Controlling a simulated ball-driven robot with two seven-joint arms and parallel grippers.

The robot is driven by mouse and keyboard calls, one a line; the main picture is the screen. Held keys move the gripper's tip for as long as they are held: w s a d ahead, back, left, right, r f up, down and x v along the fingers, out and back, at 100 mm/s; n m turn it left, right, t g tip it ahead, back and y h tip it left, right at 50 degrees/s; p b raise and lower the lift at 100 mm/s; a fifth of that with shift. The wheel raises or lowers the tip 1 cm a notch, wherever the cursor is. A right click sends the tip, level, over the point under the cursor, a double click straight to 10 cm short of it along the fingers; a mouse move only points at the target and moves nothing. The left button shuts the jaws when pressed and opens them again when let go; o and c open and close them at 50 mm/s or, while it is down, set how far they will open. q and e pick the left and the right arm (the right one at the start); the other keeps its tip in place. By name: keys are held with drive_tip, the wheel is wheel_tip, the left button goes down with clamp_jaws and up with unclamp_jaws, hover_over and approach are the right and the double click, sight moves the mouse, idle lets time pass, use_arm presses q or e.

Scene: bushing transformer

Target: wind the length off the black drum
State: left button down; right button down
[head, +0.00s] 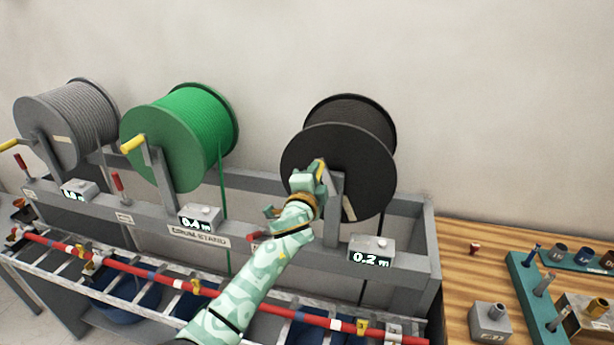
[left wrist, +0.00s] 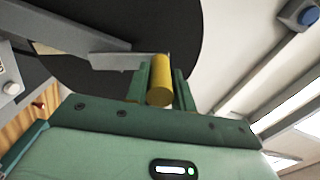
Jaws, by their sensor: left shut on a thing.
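The black drum (head: 357,170) sits on the right of the drum stand, wound with dark cable. Its counter box (head: 371,251) reads 0.2 m. My left gripper (head: 318,170) is at the front of the drum, shut on the yellow crank handle, which is mostly hidden by the gripper in the head view. In the left wrist view the yellow handle (left wrist: 159,80) lies between the two green fingers (left wrist: 160,88), with the grey crank arm (left wrist: 85,57) running left from it and the black drum face (left wrist: 120,25) behind. My right gripper is not in view.
A green drum (head: 180,135) and a grey drum (head: 67,125) stand to the left, with their own yellow cranks. A red rail (head: 255,304) with numbered tags runs along the front. A wooden bench (head: 460,255) with fittings and a green rack (head: 534,290) is at right.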

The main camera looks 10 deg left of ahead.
use_arm(q)
drive_tip(key=shift+d+r+m, duration=0.25)
drive_tip(key=shift+d+m, duration=0.25)
drive_tip(key=shift+m, duration=0.1)
drive_tip(key=shift+d+r+m, duration=0.2)
drive_tip(key=shift+d+m, duration=0.25)
drive_tip(key=shift+m, duration=0.15)
drive_tip(key=c, duration=1.2)
unclamp_jaws()
drive_tip(key=shift+d+f, duration=0.15)
drive_tip(key=s, duration=1.6)
drive_tip(key=shift+s+a, duration=0.2)
drive_tip(key=shift+a, duration=0.05)
